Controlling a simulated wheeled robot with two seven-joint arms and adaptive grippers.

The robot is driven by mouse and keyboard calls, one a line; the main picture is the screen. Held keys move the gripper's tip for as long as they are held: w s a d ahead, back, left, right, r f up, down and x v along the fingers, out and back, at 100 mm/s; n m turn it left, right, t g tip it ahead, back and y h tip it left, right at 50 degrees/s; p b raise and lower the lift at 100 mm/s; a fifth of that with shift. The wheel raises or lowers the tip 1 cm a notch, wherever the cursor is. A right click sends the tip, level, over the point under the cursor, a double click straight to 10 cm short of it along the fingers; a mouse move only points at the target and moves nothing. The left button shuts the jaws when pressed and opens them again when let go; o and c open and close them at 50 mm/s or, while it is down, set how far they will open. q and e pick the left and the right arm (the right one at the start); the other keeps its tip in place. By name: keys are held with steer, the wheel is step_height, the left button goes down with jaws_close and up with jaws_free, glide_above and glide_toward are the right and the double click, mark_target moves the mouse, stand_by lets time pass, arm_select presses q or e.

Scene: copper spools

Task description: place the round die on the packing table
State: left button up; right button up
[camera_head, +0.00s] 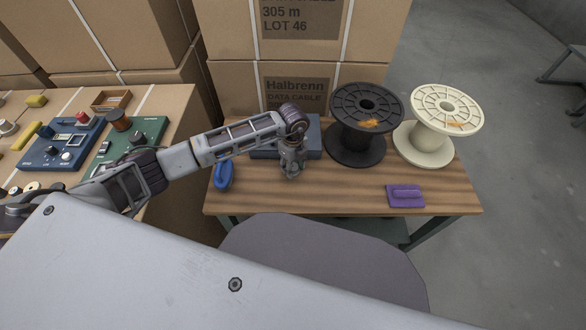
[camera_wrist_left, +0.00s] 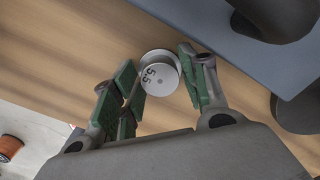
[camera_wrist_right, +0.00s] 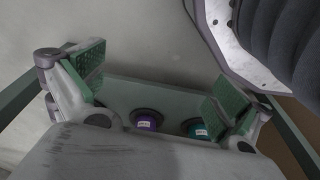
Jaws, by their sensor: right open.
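The round die, a short pale metal cylinder marked 5.5, shows in the left wrist view (camera_wrist_left: 160,76) between the two green-padded fingers of my left gripper (camera_wrist_left: 160,80). In the head view my left gripper (camera_head: 291,174) points down low over the wooden packing table (camera_head: 330,200), in front of the grey-blue block. Whether the die touches the tabletop is hard to tell. My right gripper (camera_wrist_right: 150,85) is open and empty; it is not seen in the head view.
On the packing table are a blue handled tool (camera_head: 223,176), a grey-blue block (camera_head: 312,138), a black spool (camera_head: 365,125), a cream spool (camera_head: 437,125) and a purple block (camera_head: 405,195). Cartons stand behind. The front middle of the table is clear. Another bench (camera_head: 150,100) is at left.

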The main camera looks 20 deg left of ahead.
arm_select(q)
steer(key=c, duration=0.7)
jaws_close()
steer(key=shift+r, duration=0.55)
step_height(320, 180, up, 8)
steer(key=shift+f+p, duration=0.15)
steer(key=shift+p, duration=0.55)
steer(key=shift+r, duration=0.65)
arm_select(e)
steer(key=f, duration=0.2)
steer(key=d+f, duration=0.1)
steer(key=shift+s+d+f, duration=0.1)
steer(key=shift+d+f, duration=0.1)
steer(key=shift+f, duration=0.2)
steer(key=shift+s, duration=0.25)
arm_select(q)
steer(key=shift+m, duration=0.4)
